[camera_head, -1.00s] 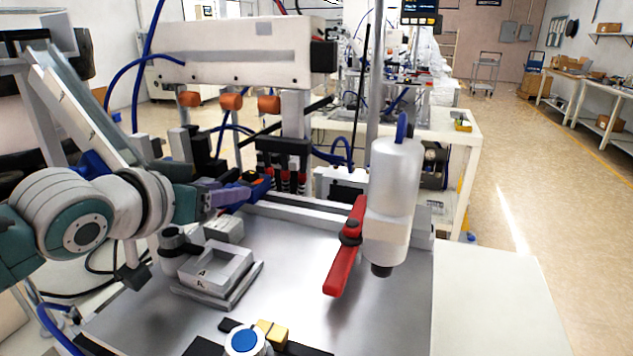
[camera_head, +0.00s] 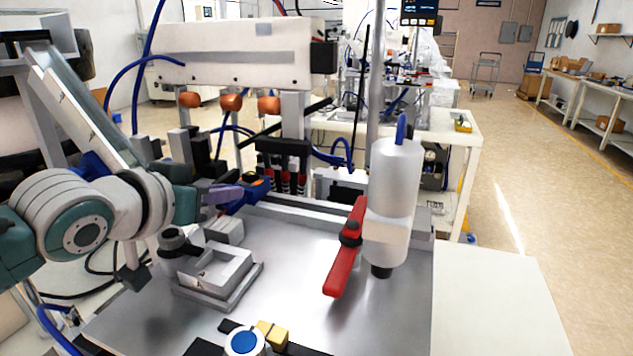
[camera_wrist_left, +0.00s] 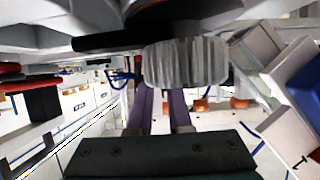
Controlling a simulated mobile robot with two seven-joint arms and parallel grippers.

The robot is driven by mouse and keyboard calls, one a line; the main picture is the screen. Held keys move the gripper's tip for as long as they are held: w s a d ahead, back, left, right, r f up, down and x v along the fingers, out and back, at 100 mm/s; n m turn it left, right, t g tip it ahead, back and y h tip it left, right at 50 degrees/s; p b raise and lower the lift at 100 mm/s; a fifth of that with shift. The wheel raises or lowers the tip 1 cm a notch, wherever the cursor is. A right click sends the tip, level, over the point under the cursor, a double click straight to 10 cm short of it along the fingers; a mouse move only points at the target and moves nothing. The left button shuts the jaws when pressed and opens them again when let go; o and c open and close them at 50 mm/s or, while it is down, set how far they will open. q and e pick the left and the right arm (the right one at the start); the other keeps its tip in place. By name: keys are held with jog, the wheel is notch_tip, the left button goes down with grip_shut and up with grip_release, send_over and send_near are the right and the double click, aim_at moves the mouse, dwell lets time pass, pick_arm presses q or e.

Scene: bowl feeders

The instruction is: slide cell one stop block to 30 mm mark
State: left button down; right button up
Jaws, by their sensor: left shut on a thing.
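My left gripper (camera_head: 224,194) reaches in from the left over the back of the metal worktable, its purple fingers low beside a blue part (camera_head: 248,194). In the left wrist view the purple fingers (camera_wrist_left: 160,105) run up to a ribbed grey knob-like piece (camera_wrist_left: 187,62), and the gripper is shut on it. I cannot tell whether this piece belongs to the stop block. No scale or 30 mm mark is readable. The fingers hide part of what lies behind them in the head view. My right gripper is not in view.
A square metal tray fixture (camera_head: 238,287) sits right of my left arm. A blue-topped round part (camera_head: 245,342) and a yellow block (camera_head: 272,333) lie in front. The middle of the metal plate (camera_head: 295,260) is clear.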

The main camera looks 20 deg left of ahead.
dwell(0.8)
pick_arm(q)
jog(key=shift+d+r+p, duration=0.2)
jog(key=shift+d+p, duration=0.2)
jog(key=shift+p, duration=0.25)
jog(key=shift+d+f, duration=0.15)
jog(key=c, duration=0.8)
grip_release()
jog(key=shift+c, duration=0.2)
jog(key=shift+s, duration=0.1)
jog(key=v, duration=0.9)
jog(key=shift+s+p, duration=0.3)
jog(key=shift+p, duration=0.1)
